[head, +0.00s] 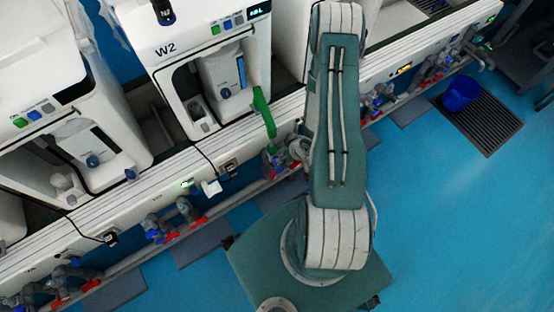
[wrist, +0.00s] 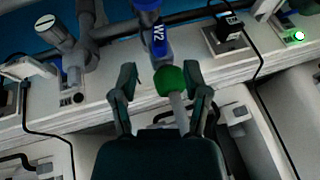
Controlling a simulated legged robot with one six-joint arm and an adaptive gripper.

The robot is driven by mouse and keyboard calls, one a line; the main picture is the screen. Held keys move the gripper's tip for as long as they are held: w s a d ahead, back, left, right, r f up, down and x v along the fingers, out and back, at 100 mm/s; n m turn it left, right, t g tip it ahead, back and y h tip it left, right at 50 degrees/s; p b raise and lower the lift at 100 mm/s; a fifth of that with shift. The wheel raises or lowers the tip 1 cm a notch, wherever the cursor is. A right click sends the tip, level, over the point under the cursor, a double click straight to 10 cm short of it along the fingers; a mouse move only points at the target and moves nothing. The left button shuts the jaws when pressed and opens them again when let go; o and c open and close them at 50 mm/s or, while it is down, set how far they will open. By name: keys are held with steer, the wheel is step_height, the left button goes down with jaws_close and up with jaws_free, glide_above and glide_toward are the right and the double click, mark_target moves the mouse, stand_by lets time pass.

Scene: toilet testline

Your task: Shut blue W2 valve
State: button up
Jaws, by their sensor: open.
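The blue W2 valve part (wrist: 157,42) shows at the top middle of the wrist view, with white W2 lettering on its blue body. A round green piece (wrist: 169,80) on a pale stem sits just below it in the picture. My gripper (wrist: 160,68) is open, with one finger on each side of the green piece. The blue part lies just beyond the fingertips, and no contact with it can be seen. In the head view I cannot make out the gripper or the blue valve clearly. My arm covers part of that area.
Grey pipes with red handles (head: 172,236) run along the bench front. A grey fitting (wrist: 70,50) and a black plug (wrist: 228,25) flank the valve.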

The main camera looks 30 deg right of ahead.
steer(key=x, duration=0.7)
steer(key=shift+w+f, duration=0.15)
